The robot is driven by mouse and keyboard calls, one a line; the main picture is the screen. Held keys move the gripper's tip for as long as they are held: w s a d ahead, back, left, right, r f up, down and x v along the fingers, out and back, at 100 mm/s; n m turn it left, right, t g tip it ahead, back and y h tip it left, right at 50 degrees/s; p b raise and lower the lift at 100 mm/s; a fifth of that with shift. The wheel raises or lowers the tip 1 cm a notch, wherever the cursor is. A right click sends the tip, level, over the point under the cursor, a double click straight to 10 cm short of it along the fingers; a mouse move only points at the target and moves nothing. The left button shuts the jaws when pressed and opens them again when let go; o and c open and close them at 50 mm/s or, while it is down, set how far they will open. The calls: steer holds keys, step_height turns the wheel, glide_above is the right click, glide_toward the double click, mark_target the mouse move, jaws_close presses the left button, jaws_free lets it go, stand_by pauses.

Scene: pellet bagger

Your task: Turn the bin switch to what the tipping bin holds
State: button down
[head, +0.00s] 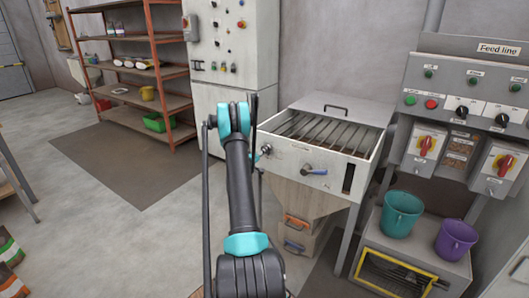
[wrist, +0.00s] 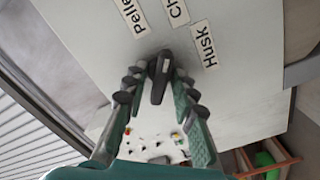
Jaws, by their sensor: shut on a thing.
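A black switch knob (wrist: 160,72) sits on a pale panel in the wrist view. Labels around it read "Pelle…" (wrist: 133,15), "Ch…" (wrist: 177,10), cut off at the edge, and "Husk" (wrist: 206,45). My gripper (wrist: 158,85) is shut on the knob, one finger on each side. The knob's light-marked end points up, roughly towards the "Ch…" label; its exact setting is unclear. In the head view my gripper (head: 262,153) is at the left end of the front of a grated bin (head: 335,152), mostly hidden behind my arm. What the bin holds cannot be made out.
A tall control cabinet (head: 235,50) stands behind. The "Feed line" panel (head: 465,90), teal bucket (head: 401,214) and purple bucket (head: 455,240) are at right.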

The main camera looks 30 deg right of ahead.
steer(key=n, duration=0.4)
steer(key=shift+w+f, duration=0.1)
steer(key=shift+a+f+n, duration=0.1)
steer(key=shift+n, duration=1.7)
steer(key=c, duration=1.6)
jaws_free()
steer(key=shift+o, duration=0.2)
steer(key=v, duration=0.7)
steer(key=shift+a, duration=0.2)
